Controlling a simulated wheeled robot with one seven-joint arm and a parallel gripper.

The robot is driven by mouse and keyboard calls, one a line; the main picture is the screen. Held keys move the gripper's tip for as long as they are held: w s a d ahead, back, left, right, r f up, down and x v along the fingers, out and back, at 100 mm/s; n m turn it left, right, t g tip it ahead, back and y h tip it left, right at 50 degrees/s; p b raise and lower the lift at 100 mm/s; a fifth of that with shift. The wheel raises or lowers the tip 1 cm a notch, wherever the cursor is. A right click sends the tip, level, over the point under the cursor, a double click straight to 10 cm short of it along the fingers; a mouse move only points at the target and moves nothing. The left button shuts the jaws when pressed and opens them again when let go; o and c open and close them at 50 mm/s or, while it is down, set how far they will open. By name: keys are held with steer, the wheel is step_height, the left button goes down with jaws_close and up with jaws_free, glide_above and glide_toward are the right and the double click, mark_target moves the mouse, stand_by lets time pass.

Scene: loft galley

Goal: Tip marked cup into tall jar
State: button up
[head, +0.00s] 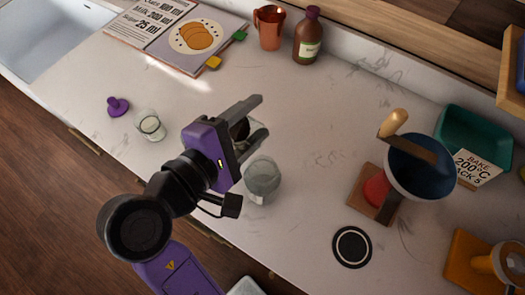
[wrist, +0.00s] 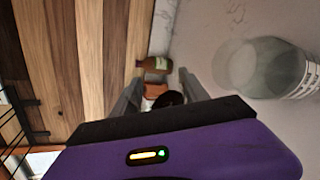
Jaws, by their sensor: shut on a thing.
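My gripper (head: 262,116) is shut on a small cup (head: 241,130) with something dark in it, above the counter. The fingers and purple wrist hide much of the cup, and I cannot make out its marking. In the wrist view the dark round shape of the cup (wrist: 170,98) sits between the fingers of my gripper (wrist: 158,82). A clear glass jar (head: 262,180) stands upright just below the gripper in the head view, apart from the cup. The jar (wrist: 262,70) is at the right in the wrist view, with pale print on its side.
A small glass (head: 150,127) and a purple stopper (head: 118,106) are left of the arm. A copper mug (head: 269,28) and brown bottle (head: 308,38) stand at the back. A blue bowl (head: 420,168) and black disc (head: 352,247) are right. The middle counter is clear.

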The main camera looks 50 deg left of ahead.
mark_target(255, 146)
steer(key=shift+d+f+m+y+b, duration=0.1)
steer(key=shift+f+m+y+b, duration=0.45)
steer(key=shift+b, duration=2.65)
steer(key=shift+d+r+m+t+b, duration=0.45)
steer(key=shift+r+m+t, duration=0.1)
steer(key=shift+m, duration=0.3)
steer(key=shift+s+d+r+m+t+y+b, duration=0.1)
steer(key=shift+d+r+m+t+y+b, duration=0.15)
steer(key=shift+m+b, duration=0.5)
steer(key=shift+w+d+r+m+t+y+b, duration=0.1)
steer(key=shift+d+r+m+t+y+b, duration=0.15)
steer(key=shift+m+b, duration=0.5)
steer(key=shift+s+d+r+m+t+y+b, duration=0.15)
steer(key=shift+r+m+t+y+b, duration=0.15)
steer(key=shift+m+b, duration=0.4)
steer(key=shift+d+f+m+t+b, duration=0.25)
steer(key=shift+f+m+b, duration=0.4)
steer(key=shift+b, duration=1.1)
steer(key=shift+d+r+m+b, duration=0.1)
steer(key=shift+r+m+b, duration=0.15)
steer(key=shift+b, duration=0.1)
